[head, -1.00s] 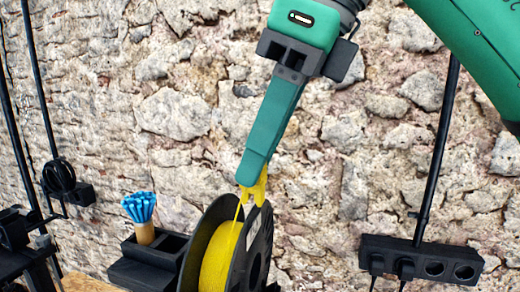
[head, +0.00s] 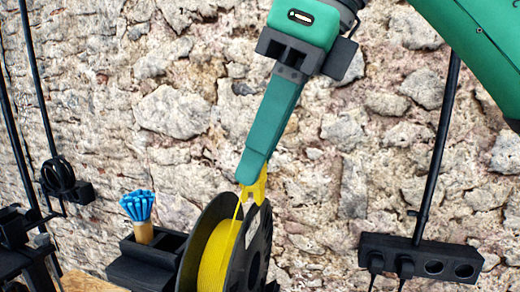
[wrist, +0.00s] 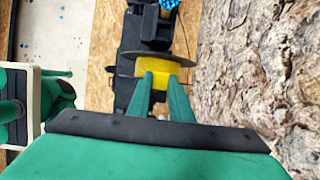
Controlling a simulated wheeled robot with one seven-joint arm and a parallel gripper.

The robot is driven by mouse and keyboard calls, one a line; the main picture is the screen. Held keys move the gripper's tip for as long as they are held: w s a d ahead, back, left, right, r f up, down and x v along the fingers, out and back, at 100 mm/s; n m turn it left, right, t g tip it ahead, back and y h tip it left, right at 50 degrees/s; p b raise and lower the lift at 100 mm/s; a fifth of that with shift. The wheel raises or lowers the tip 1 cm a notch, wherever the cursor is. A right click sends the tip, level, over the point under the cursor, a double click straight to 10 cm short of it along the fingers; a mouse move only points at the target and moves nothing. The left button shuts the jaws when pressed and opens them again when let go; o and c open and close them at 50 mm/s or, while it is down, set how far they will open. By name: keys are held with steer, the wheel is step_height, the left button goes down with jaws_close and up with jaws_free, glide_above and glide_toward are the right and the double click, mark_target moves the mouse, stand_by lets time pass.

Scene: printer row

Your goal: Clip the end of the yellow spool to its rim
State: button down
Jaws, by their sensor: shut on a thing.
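The yellow spool (head: 215,258) stands upright with black flanges, its yellow filament wound between them. In the wrist view the spool (wrist: 124,64) is seen from above. My gripper (head: 250,178) points down over the top of the spool and is shut on a small yellow clip (head: 257,190). The clip's prongs point down at the top edge of the near flange (head: 259,235); I cannot tell whether they grip the rim. A thin yellow strand, the filament end (head: 238,208), runs from the winding up towards the clip. The fingertips (wrist: 160,84) hide part of the clip.
A rough stone wall (head: 330,130) stands close behind. A black socket strip (head: 418,260) with cables is on the right. Black printer parts (head: 15,240) are at far left.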

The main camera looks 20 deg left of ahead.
steer(key=shift+s, duration=0.25)
steer(key=shift+w+f, duration=0.15)
steer(key=shift+f, duration=1.2)
stand_by(2.9)
steer(key=c, duration=1)
jaws_free()
steer(key=shift+r, duration=0.1)
steer(key=shift+c, duration=0.2)
steer(key=shift+r, duration=0.1)
